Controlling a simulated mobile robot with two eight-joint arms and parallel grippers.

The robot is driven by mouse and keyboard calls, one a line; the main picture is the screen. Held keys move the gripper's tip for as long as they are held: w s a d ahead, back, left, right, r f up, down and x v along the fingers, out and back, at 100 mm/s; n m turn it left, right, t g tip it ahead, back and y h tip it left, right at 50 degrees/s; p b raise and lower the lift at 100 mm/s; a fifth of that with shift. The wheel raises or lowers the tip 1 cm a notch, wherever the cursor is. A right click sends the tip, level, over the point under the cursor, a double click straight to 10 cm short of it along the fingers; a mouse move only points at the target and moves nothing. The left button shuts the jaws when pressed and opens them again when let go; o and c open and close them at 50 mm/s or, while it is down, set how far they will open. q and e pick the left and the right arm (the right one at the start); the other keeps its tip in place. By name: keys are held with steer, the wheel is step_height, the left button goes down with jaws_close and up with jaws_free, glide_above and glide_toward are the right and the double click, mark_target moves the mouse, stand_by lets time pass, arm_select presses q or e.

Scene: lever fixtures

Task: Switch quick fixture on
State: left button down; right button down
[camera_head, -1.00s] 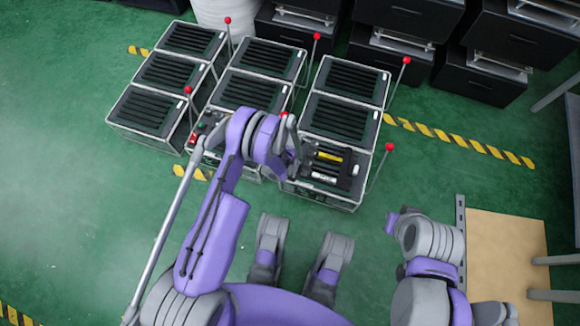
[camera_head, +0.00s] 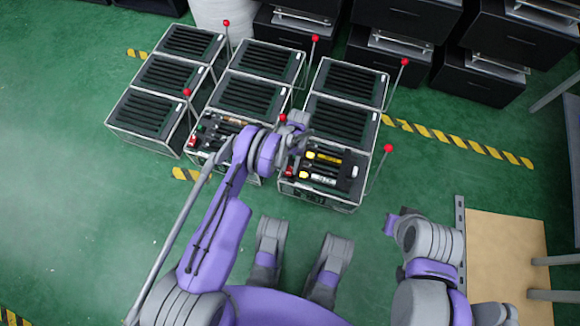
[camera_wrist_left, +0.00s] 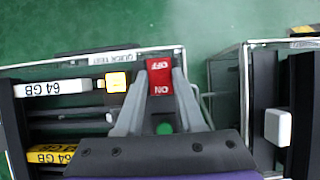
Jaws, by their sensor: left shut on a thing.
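The front right fixture (camera_head: 318,203) is a box with its top open, showing memory sticks inside. Its upright lever with a red ball (camera_head: 388,148) stands at its right side. In the left wrist view, a red rocker switch (camera_wrist_left: 160,82) marked OFF and ON sits by the fixture's edge, beside a QUICK TEST label (camera_wrist_left: 110,58) that appears upside down. A green round button (camera_wrist_left: 164,128) lies just below the switch. My left gripper (camera_wrist_left: 160,70) is shut on the switch, one finger on each side. In the head view my left gripper (camera_head: 296,138) is over the fixture's left part. My right gripper does not show.
The front middle fixture (camera_head: 196,160) is also open, left of my arm. Other fixtures (camera_head: 345,82) stand behind, lids closed. In the left wrist view a gap (camera_wrist_left: 222,85) separates two boxes. Black crates (camera_head: 500,85) stand at the back; green floor (camera_head: 80,205) is clear at left.

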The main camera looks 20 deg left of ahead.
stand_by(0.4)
arm_select(q)
steer(key=c, duration=0.5)
jaws_free()
steer(key=p+v, duration=0.2)
steer(key=v, duration=0.9)
steer(key=shift+f, duration=0.1)
